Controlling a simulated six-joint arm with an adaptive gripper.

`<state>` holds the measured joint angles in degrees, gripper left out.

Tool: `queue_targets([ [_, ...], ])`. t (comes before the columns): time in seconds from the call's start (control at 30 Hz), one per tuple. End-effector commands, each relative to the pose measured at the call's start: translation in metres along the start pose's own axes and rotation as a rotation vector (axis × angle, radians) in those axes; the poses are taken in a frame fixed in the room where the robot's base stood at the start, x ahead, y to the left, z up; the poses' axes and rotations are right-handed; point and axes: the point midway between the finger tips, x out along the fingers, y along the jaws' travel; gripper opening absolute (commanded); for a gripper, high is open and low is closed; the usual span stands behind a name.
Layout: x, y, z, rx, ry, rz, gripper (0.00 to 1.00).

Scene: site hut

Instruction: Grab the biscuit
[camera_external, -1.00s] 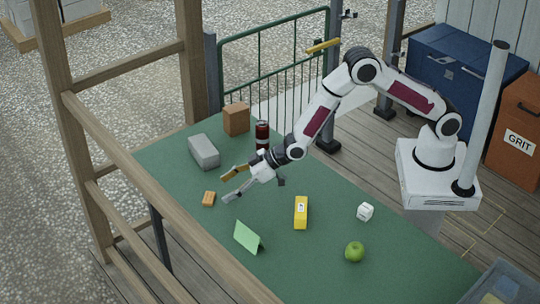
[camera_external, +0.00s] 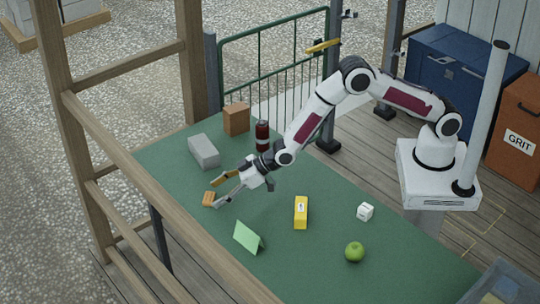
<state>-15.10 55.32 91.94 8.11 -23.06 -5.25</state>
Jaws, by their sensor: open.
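The biscuit (camera_external: 208,199) is a small orange-brown block lying on the green table top (camera_external: 290,250), near its left edge. My gripper (camera_external: 213,190) is open and low over the table, with its fingers pointing down and to the left. The fingertips are right at the biscuit, one at its upper side and one at its right side. I cannot tell whether either finger touches it.
A grey block (camera_external: 204,151), a brown block (camera_external: 236,119) and a dark red bottle or can (camera_external: 262,136) stand behind my gripper. A green folded card (camera_external: 248,237), a yellow box (camera_external: 301,212), a white cube (camera_external: 365,211) and a green apple (camera_external: 354,252) are nearer. A wooden rail (camera_external: 150,190) runs along the left.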

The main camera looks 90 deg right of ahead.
Motion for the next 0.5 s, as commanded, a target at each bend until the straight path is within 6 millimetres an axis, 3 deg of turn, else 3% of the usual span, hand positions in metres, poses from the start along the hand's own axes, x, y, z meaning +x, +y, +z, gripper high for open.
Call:
queue_targets([
  [0.2, 0.013, 0.000, 0.001, 0.000, 0.000, 0.000, 0.65],
  [0.5, 0.015, 0.000, 0.001, 0.000, 0.000, 0.000, 0.65],
])
